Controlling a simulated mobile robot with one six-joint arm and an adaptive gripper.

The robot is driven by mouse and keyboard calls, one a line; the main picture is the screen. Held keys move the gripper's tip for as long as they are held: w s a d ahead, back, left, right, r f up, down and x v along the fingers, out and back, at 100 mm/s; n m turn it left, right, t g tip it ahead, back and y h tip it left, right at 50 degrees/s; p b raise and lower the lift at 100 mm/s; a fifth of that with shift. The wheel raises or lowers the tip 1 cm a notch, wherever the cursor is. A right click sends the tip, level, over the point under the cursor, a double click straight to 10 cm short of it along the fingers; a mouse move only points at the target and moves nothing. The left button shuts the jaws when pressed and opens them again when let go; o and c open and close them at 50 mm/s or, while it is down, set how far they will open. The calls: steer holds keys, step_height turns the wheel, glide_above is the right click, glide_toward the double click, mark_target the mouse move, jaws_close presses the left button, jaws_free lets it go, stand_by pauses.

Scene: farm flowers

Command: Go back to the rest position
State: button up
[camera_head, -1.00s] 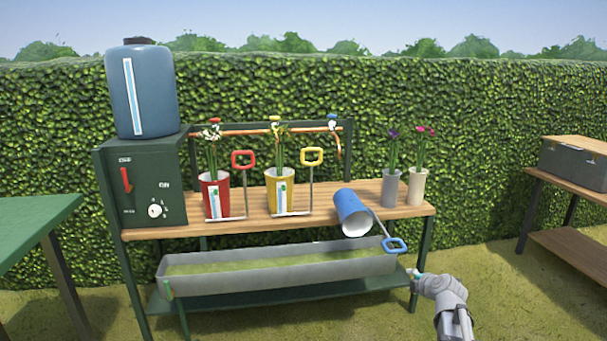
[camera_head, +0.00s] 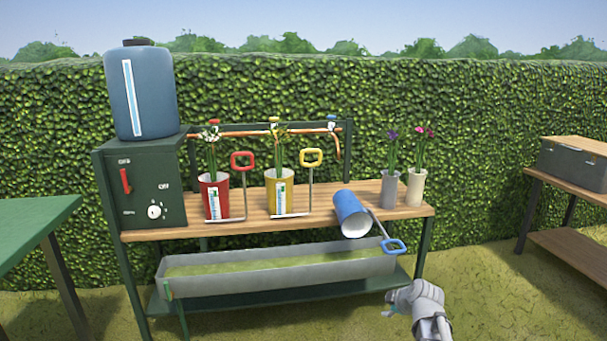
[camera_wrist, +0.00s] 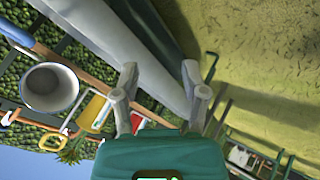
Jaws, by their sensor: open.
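My gripper (camera_head: 391,305) is in front of the bench at the lower right in the head view, below the blue handle (camera_head: 395,246). In the wrist view my gripper (camera_wrist: 164,78) shows two fingers spread apart with nothing between them. A blue cup (camera_head: 351,213) lies tipped over at the bench's front edge, its open end facing forward, with the blue handle sticking out past the edge. In the wrist view the blue cup (camera_wrist: 49,88) shows its open mouth at the left, apart from the fingers.
The wooden bench (camera_head: 330,196) also bears a red pot (camera_head: 214,196), a yellow pot (camera_head: 279,193), two vases with flowers and a green control box (camera_head: 140,185) under a blue tank (camera_head: 141,92). A grey trough (camera_head: 280,271) hangs below. Grass in front is clear.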

steer(key=s+a+f+m+g+h+p, duration=0.1)
steer(key=s+a+m+g+h, duration=0.1)
steer(key=s+a+m+g, duration=0.4)
steer(key=s+a+f+m+g+h+p, duration=0.1)
steer(key=s+a+f+m+g, duration=0.1)
steer(key=s+m, duration=0.8)
step_height(320, 180, up, 37)
steer(key=n+p, duration=0.1)
steer(key=p, duration=3.6)
steer(key=shift+s+d+r, duration=0.15)
steer(key=shift+s+r, duration=0.05)
steer(key=shift+s, duration=0.2)
